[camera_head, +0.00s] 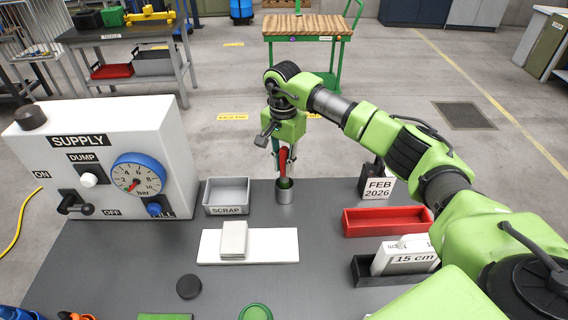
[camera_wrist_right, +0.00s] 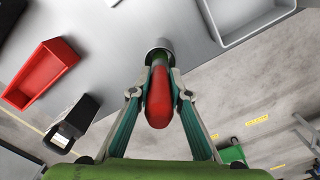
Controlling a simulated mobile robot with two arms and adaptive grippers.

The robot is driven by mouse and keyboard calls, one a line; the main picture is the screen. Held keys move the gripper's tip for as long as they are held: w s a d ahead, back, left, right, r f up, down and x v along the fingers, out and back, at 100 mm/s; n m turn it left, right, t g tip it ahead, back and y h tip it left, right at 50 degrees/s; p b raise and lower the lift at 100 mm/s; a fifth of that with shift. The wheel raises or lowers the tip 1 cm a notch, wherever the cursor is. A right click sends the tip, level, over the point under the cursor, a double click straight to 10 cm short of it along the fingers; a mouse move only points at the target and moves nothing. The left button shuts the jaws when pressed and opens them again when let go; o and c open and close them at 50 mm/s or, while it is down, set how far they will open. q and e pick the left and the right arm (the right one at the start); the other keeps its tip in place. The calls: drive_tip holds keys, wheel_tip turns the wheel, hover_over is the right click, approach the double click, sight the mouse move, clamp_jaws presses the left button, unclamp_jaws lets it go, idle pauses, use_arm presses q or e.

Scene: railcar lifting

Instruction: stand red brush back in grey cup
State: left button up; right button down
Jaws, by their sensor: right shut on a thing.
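The grey cup (camera_head: 284,196) stands on the dark table, right of the scrap bin. It also shows in the right wrist view (camera_wrist_right: 160,44). My right gripper (camera_head: 281,160) is above the cup, its fingers pointing down. It is shut on the red brush (camera_head: 283,160), whose red handle shows between the fingers in the right wrist view (camera_wrist_right: 159,97). A green part below the handle reaches the cup's mouth. I cannot tell how deep the brush sits in the cup. My left gripper is not in view.
A grey scrap bin (camera_head: 227,208) stands left of the cup. The white supply box (camera_head: 168,150) with a gauge is farther left. A red tray (camera_head: 386,229) and a date block (camera_head: 377,187) stand to the right. A white plate (camera_head: 277,246) lies in front.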

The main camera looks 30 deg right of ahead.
sight(284, 148)
drive_tip(key=shift+f+b, duration=1.1)
drive_tip(key=shift+f, duration=0.4)
drive_tip(key=c, duration=1.8)
unclamp_jaws()
drive_tip(key=shift+r, duration=0.3)
wheel_tip(284, 148, up, 12)
drive_tip(key=shift+f, duration=0.2)
drive_tip(key=shift+f, duration=0.1)
